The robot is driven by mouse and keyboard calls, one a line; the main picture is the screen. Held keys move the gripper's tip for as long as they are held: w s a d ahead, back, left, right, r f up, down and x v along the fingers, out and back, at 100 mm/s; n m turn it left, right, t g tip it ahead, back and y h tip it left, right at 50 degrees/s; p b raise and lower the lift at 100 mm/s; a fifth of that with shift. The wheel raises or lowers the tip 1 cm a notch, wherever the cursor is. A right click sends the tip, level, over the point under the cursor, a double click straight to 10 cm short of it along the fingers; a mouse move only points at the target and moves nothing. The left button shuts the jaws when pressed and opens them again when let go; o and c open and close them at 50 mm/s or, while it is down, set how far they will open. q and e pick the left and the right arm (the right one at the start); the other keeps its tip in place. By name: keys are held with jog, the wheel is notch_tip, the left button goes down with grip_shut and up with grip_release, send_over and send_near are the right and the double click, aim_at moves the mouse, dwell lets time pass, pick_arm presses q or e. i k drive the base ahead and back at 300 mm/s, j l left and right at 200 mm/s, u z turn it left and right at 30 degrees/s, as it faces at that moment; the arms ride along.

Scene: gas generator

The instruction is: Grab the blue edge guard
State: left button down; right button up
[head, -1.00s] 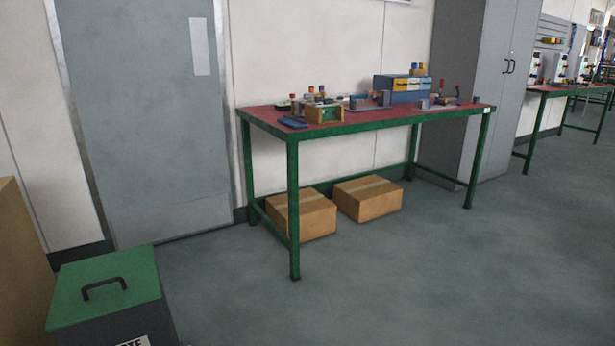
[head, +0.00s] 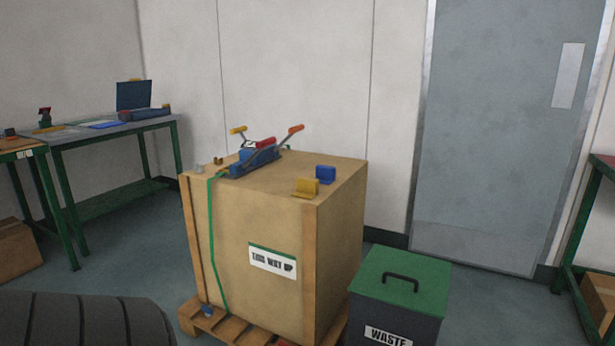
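A small blue angled block, which looks like the blue edge guard (head: 325,174), sits on top of a large wooden crate (head: 255,225) near its right edge. A similar yellow piece (head: 306,188) sits just in front of it, at the crate's front right corner. A blue strap tool (head: 254,162) with orange and yellow handles lies on the crate top to the left. A green strap (head: 213,240) runs down the crate's front left. Neither of my grippers is in view.
The crate stands on a wooden pallet (head: 215,325). A grey waste bin with a green lid (head: 405,278) stands close on its right. A green-framed workbench (head: 95,130) is at the left. A dark ribbed shape (head: 80,320), which I cannot identify, fills the lower left.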

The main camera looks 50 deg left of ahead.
aim_at(325, 174)
jog(key=u, duration=1.6)
jog(key=i+j, duration=0.15)
jog(key=j, duration=0.25)
jog(key=i+j, duration=0.2)
jog(key=j, duration=0.2)
jog(key=i+j+z, duration=0.1)
jog(key=j, duration=0.25)
jog(key=i+j+z, duration=0.1)
jog(key=j, duration=0.25)
jog(key=i+j+z, duration=0.1)
jog(key=j, duration=0.3)
